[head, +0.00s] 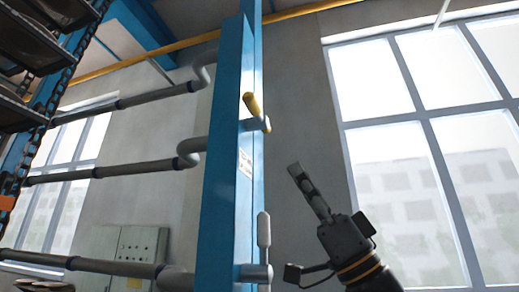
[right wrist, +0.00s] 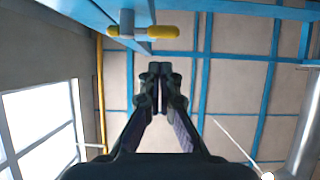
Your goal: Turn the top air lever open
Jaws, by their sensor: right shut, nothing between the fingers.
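The top air lever (head: 252,104) has a yellow handle and sits on the right side of a blue column (head: 222,170), at the end of the upper middle pipe. Its handle tilts up and to the left in the head view. In the right wrist view the yellow lever (right wrist: 160,32) lies across the top of the picture. My right gripper (head: 296,172) is shut and empty, to the right of and below the lever, apart from it. It also shows shut in the right wrist view (right wrist: 160,72). My left gripper is not in view.
A lower lever with a pale handle (head: 264,232) sits on the same column below. Grey pipes (head: 110,172) run left from the column. Chained machinery (head: 35,70) stands at the far left. The space between column and window (head: 420,150) is otherwise clear.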

